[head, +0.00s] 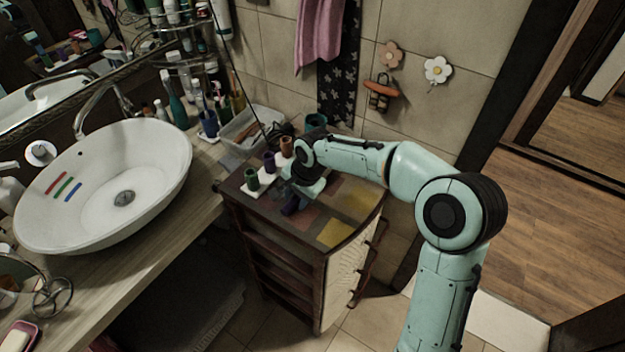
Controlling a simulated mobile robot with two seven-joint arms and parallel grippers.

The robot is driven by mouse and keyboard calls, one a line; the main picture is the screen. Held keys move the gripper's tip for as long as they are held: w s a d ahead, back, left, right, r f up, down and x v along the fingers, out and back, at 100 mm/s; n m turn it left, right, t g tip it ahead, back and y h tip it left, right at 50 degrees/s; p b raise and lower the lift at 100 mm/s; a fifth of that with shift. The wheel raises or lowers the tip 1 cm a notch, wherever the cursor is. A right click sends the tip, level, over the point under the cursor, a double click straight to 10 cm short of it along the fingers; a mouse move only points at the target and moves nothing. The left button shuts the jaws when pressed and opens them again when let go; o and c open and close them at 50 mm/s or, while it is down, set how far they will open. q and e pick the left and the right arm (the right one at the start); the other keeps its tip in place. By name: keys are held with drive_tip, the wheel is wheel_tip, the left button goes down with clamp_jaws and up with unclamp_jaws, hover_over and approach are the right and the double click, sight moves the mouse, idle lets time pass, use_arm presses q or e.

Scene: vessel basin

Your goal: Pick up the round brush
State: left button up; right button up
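I cannot make out a round brush for certain. My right arm reaches in from the lower right, and its gripper (299,192) is low over the top of the small dark cabinet (333,258). A small dark purple thing (290,206) shows just below the gripper; I cannot tell what it is or whether the fingers touch it. The fingers are too small and partly hidden to show whether they are open. My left gripper is out of view.
A green cup (251,179), a purple cup (268,162) and a brown cup (286,147) stand in a row left of the gripper. A clear tray (243,128) lies behind them. The white basin (118,190) is at left. Wooden floor (540,220) is clear at right.

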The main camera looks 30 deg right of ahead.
drive_tip(key=shift+c, duration=0.4)
clamp_jaws()
